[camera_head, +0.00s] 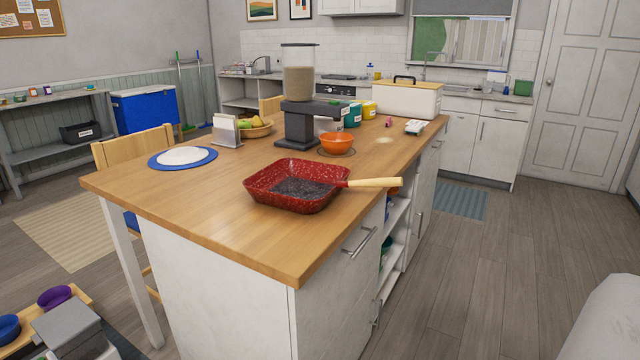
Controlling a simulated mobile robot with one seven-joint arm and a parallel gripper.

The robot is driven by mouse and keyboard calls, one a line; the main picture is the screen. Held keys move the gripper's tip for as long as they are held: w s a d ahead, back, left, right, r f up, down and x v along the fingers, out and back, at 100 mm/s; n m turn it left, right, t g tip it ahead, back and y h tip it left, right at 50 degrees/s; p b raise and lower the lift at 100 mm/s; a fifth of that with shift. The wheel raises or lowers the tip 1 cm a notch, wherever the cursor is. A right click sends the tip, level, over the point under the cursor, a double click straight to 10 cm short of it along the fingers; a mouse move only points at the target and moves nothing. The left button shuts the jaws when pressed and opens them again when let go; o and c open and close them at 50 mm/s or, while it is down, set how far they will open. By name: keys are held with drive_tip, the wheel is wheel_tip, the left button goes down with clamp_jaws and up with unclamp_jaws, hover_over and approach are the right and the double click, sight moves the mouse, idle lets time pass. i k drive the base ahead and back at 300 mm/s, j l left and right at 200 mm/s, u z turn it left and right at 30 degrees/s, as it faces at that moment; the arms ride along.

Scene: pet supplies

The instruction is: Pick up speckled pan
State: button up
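The speckled pan (290,184) is a red, square-sided pan with pale speckles and a dark speckled inside. It sits upright on the wooden top of the island (180,207), near the right edge. Its light wooden handle (374,183) points right and reaches out past the edge of the top. Nothing is touching the pan from above. My gripper is not in view.
Behind the pan stand an orange bowl (337,143) and a dark dispenser with a clear hopper (299,75). A blue-rimmed plate (183,157) lies to the left. The countertop in front of the pan is bare. Open floor (510,265) lies to the right.

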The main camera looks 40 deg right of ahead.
sight(305, 187)
drive_tip(key=i+l, duration=0.1)
drive_tip(key=l, duration=2.05)
